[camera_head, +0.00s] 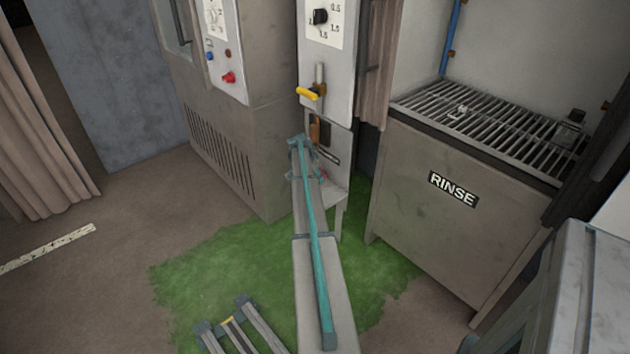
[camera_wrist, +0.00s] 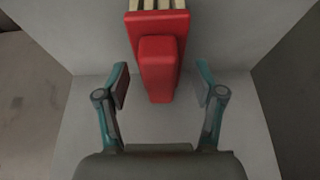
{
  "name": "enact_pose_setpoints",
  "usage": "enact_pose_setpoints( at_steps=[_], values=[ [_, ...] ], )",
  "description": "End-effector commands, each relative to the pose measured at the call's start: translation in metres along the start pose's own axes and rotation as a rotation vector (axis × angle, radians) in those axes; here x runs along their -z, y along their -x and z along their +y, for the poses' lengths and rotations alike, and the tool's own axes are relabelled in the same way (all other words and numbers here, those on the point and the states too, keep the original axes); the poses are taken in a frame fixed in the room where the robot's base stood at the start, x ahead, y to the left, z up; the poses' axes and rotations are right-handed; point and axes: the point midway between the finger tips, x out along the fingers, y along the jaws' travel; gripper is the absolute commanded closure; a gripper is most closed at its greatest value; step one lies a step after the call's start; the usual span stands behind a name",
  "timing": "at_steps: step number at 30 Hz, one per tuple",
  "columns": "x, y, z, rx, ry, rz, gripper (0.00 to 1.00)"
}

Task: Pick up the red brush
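The red brush (camera_wrist: 158,65) shows in the wrist view at the top middle, with a blocky red handle pointing toward me and pale bristles at the top edge. My gripper (camera_wrist: 161,84) is open, with one finger on each side of the handle's end. A gap shows on both sides, so neither finger touches it. I cannot tell whether the handle is fully between the fingers in depth. In the head view my gripper (camera_head: 308,172) is at the small grey ledge (camera_head: 333,190) below the control panel. There the brush is mostly hidden by my arm.
The grey panel (camera_head: 325,75) with a dial and yellow-handled lever stands right behind my gripper. A grey cabinet (camera_head: 235,150) is on the left. A RINSE cabinet (camera_head: 430,225) with a grated top is on the right. Green floor (camera_head: 220,270) around my arm is mostly clear.

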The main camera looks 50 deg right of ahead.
Motion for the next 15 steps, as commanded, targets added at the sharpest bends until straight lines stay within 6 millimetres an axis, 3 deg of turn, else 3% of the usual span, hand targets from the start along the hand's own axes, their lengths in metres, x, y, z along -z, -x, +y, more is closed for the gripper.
enact_pose_setpoints(
  at_steps=[1, 10, 15],
  values=[
    [-0.0001, 0.0002, 0.0000, 0.000, 0.000, 0.000, 0.46],
    [0.0000, 0.0005, -0.0001, 0.000, 0.000, 0.000, 0.95],
    [0.0001, 0.0007, -0.0002, 0.000, 0.000, 0.000, 0.95]
  ],
)
